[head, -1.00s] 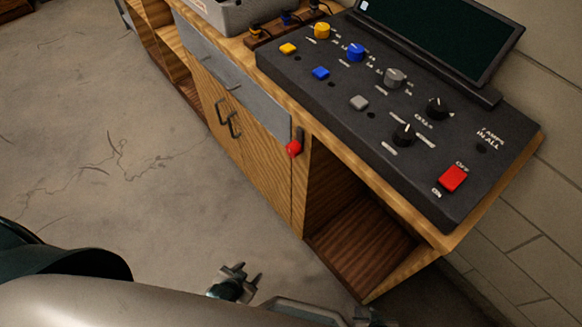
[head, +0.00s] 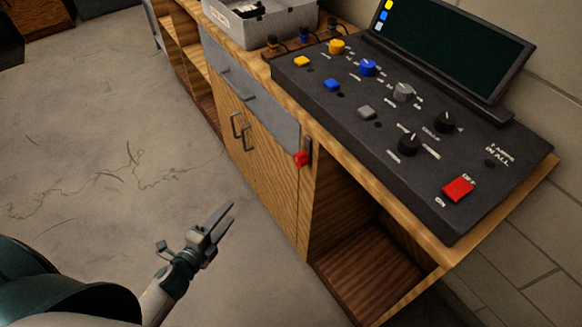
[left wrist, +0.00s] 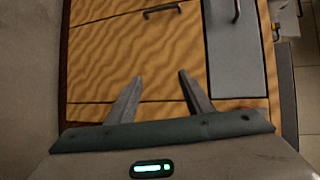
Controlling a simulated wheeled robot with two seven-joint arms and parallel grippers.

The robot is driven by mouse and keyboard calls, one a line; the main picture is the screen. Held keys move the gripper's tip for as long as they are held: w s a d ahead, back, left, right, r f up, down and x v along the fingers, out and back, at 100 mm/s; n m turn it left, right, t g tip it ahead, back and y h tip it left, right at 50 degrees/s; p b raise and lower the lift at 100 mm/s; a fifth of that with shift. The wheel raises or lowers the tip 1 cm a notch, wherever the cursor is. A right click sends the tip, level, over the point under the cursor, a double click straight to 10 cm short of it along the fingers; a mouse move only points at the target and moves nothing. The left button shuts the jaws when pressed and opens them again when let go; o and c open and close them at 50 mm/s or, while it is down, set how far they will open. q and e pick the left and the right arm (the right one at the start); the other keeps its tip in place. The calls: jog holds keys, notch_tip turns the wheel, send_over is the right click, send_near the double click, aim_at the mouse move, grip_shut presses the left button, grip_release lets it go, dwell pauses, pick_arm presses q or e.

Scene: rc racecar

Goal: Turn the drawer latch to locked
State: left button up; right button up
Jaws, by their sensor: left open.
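The drawer latch is a red knob (head: 301,158) on a dark plate at the right end of the grey drawer front (head: 262,105). The drawer is shut, and the knob sits at the lower end of its plate. I cannot make out the latch clearly in the left wrist view. My left gripper (head: 222,220) is open and empty, out over the floor in front of the cabinet, lower left of the latch and apart from it. In the left wrist view its spread fingers (left wrist: 160,77) point toward the wooden doors, with the grey drawer front (left wrist: 233,55) to their right. My right gripper is not in view.
A black control panel (head: 400,165) with coloured knobs and buttons and a screen (head: 450,50) stand on the cabinet top. A grey case (head: 285,18) is behind them. Two door handles (head: 240,130) stick out. An open compartment (head: 365,245) is right of the doors. The floor in front is clear.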

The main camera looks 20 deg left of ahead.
aim_at(297, 161)
pick_arm(q)
jog(key=s+d+r+m+h+b, duration=0.1)
jog(key=d+r+m+h, duration=0.1)
jog(key=r+m, duration=0.4)
jog(key=s+d+r+m+g+h+b, duration=0.1)
jog(key=r+m+h, duration=0.3)
jog(key=m, duration=0.6)
jog(key=s+d+r+m+h+b, duration=0.1)
jog(key=d+r+m+h, duration=0.1)
jog(key=r+m, duration=0.6)
jog(key=shift+s+d+r+h+b, duration=0.3)
jog(key=shift+s+d+r+h, duration=0.1)
jog(key=shift+r+h, duration=0.15)
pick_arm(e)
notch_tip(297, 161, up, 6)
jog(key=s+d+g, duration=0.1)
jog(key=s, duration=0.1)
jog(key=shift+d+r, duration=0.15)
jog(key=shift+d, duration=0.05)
pick_arm(q)
jog(key=shift+w+d, duration=0.1)
jog(key=shift+w, duration=0.1)
